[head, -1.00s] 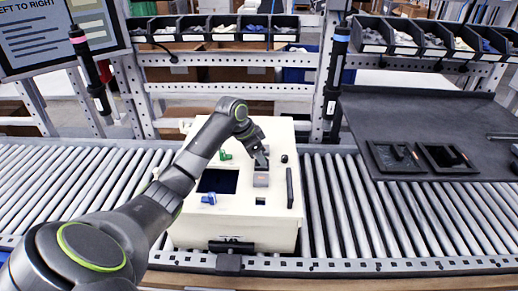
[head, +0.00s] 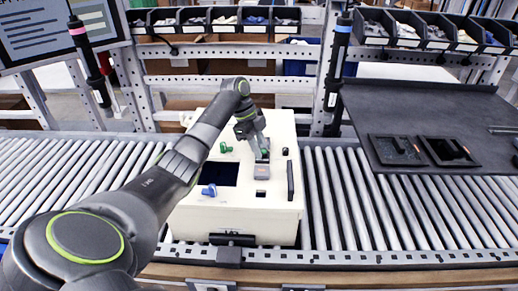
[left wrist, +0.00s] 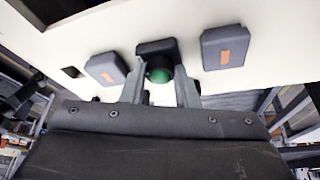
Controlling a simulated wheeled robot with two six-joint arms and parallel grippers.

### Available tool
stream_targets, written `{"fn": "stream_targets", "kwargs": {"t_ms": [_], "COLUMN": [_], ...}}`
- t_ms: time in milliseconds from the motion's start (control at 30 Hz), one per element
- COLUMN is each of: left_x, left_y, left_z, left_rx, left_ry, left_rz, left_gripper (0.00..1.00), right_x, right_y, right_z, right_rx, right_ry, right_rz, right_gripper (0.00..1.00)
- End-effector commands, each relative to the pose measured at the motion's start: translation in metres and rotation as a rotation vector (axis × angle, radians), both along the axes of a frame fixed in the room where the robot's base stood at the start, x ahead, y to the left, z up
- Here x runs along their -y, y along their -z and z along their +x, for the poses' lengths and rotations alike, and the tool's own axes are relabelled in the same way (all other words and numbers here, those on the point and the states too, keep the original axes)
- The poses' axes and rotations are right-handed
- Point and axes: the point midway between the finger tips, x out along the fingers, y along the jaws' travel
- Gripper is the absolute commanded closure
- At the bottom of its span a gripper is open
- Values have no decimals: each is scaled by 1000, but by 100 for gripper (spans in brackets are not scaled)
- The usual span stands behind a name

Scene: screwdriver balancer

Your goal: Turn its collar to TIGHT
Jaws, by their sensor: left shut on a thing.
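My left gripper (head: 261,148) is over the white box (head: 205,217) on the roller conveyor. In the left wrist view its two fingers (left wrist: 160,90) are on either side of a round green knob (left wrist: 160,74), shut on it. The knob sits at a dark block (left wrist: 157,47) on the box top. Two hanging screwdrivers show in the head view: one with a pink ring (head: 90,62) at the left, one with a blue ring (head: 338,72) right of centre. I cannot read any collar marking. My right gripper is out of view.
Grey blocks with orange labels flank the knob in the left wrist view (left wrist: 225,47). The box also bears a green part (head: 226,148), a blue part (head: 209,190) and a black handle (head: 290,180). A dark shelf (head: 430,110) with two trays stands at right. Rollers beside the box are clear.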

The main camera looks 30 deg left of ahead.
Motion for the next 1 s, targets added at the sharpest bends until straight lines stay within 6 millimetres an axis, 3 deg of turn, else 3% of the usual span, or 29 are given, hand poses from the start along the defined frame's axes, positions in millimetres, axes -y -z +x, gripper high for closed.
{"fn": "stream_targets", "kwargs": {"t_ms": [733, 767, 900, 1000], "left_x": [0, 0, 0, 0], "left_y": [-1, -1, -1, -1], "left_z": [2, 2, 2, 1], "left_rx": [2, 2, 2, 1], "left_ry": [82, 82, 81, 82], "left_rz": [1, 1, 1, 1], "left_gripper": [95, 69, 50, 50], "right_x": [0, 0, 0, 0], "right_y": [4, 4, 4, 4], "right_z": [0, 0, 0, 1], "right_rx": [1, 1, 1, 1], "right_ry": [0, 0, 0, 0], "right_rz": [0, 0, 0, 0], "right_gripper": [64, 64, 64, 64]}}
